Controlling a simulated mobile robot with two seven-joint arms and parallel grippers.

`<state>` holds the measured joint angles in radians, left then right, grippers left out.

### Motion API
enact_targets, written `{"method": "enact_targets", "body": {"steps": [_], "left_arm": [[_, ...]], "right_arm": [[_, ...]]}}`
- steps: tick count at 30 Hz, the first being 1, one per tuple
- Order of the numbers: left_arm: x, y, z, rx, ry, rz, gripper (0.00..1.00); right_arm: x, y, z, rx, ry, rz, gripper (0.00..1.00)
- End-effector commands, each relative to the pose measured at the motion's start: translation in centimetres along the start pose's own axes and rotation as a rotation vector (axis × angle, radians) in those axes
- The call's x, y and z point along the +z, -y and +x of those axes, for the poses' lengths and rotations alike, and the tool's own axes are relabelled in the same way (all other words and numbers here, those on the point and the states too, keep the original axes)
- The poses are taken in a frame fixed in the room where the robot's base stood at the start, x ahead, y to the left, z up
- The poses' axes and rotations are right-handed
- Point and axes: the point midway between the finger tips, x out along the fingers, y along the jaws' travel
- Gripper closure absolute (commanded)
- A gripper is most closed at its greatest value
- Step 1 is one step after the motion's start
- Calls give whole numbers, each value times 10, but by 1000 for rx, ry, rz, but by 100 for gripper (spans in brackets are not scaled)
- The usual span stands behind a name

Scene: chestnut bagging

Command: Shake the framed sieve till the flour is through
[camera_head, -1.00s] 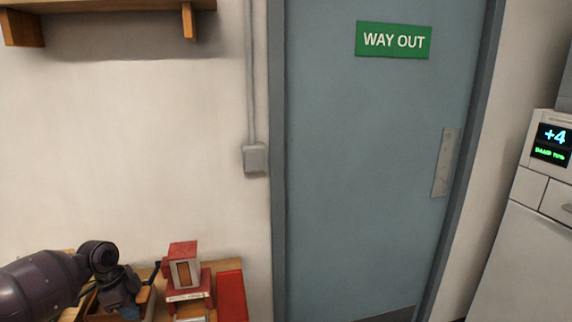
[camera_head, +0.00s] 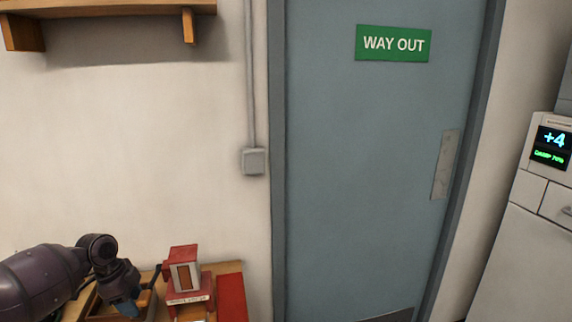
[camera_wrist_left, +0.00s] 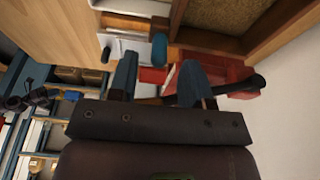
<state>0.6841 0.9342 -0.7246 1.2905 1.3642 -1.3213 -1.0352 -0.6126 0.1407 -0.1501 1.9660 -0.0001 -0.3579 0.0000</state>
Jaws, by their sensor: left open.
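A wooden frame around a brown, grainy panel (camera_wrist_left: 228,12), which looks like the framed sieve, shows at the top right in the left wrist view. In the head view a wooden frame (camera_head: 103,309) lies low at the left, partly hidden by my left gripper (camera_head: 128,305). I cannot tell whether flour is on it. My left gripper also shows in the left wrist view (camera_wrist_left: 158,80), with its two blue fingers apart. I see nothing clearly held between them. My right gripper is out of view.
A red and white device (camera_head: 185,277) with a dark handle stands right of my left gripper, beside a red block (camera_head: 231,298). A wooden shelf (camera_head: 110,8) hangs above. A blue-grey door (camera_head: 365,170) and a white cabinet (camera_head: 525,240) are at the right.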

Motion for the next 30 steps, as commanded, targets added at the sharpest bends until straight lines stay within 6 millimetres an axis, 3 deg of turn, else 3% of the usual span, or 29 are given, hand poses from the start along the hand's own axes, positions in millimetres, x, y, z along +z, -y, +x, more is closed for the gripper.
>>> {"method": "enact_targets", "body": {"steps": [15, 27, 30], "left_arm": [[-10, 0, -41, -2, 0, 0, 55], [-12, 0, -48, -1, 0, 0, 55], [-12, 0, -47, 0, 0, 0, 71]], "right_arm": [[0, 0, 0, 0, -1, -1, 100], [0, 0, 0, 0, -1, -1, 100], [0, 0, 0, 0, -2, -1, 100]]}}
